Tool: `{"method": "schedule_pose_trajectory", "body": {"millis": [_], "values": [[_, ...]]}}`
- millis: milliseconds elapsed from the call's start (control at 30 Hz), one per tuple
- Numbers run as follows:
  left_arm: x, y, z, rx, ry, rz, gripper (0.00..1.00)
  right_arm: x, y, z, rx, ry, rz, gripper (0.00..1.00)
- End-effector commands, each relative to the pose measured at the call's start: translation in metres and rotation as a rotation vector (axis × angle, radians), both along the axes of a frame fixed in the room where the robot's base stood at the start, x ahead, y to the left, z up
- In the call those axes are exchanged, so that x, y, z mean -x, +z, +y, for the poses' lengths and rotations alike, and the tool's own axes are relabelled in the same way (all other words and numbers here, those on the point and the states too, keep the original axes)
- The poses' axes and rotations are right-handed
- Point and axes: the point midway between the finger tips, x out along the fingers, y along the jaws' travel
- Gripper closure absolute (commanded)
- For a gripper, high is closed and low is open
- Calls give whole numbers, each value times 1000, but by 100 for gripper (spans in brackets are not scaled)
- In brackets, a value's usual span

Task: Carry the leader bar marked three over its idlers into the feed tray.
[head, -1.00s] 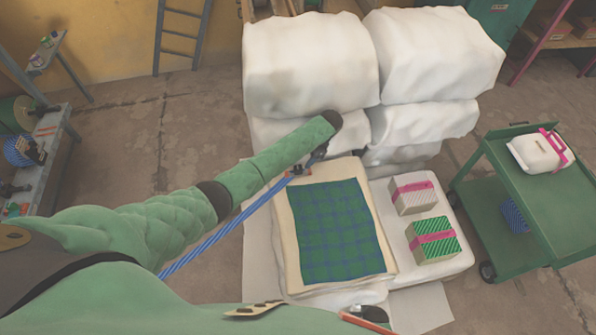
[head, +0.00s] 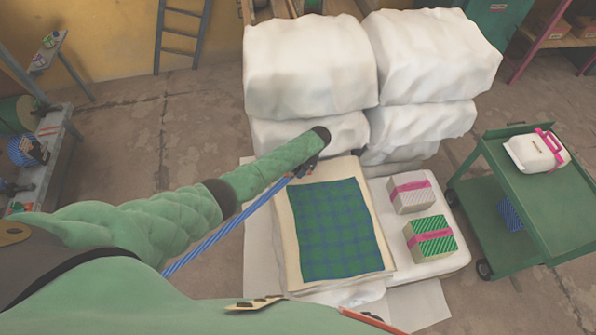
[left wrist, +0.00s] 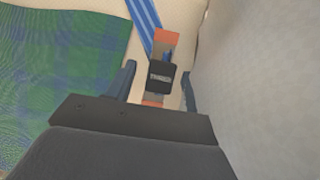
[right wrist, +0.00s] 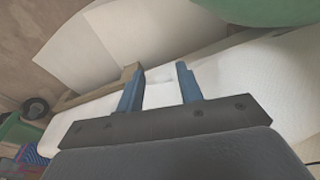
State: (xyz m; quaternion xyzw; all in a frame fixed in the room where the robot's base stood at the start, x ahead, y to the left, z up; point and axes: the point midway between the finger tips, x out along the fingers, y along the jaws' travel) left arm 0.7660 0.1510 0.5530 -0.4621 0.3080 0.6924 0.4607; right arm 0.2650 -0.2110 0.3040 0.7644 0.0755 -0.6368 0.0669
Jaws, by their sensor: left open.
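My left gripper (left wrist: 158,82) is open, with one finger on each side of the bar's dark block. In the head view, my left gripper (head: 308,167) is at the far left corner of the cloth stack. My right gripper (right wrist: 160,84) is open and empty. I cannot make out the idlers or the feed tray.
A green-blue plaid cloth (head: 335,228) lies on a cream sheet (head: 290,262). White bales (head: 310,65) rise behind.

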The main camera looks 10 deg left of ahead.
Motion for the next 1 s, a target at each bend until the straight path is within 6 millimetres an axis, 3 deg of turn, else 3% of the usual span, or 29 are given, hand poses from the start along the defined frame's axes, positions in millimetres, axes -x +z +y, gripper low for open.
{"method": "schedule_pose_trajectory", "body": {"millis": [167,433,767,933,1000], "values": [[0,0,0,0,0,0,47,0,0,0,0,0,0,64],[0,0,0,0,0,0,99,0,0,-1,1,0,1,64],[0,3,0,1,0,0,100,1,-1,-2,2,0,3,64],[-1,17,0,2,-1,-3,100,-2,0,0,1,-1,8,64],[-1,28,0,2,0,-4,100,-8,10,7,-7,-4,6,64]]}}
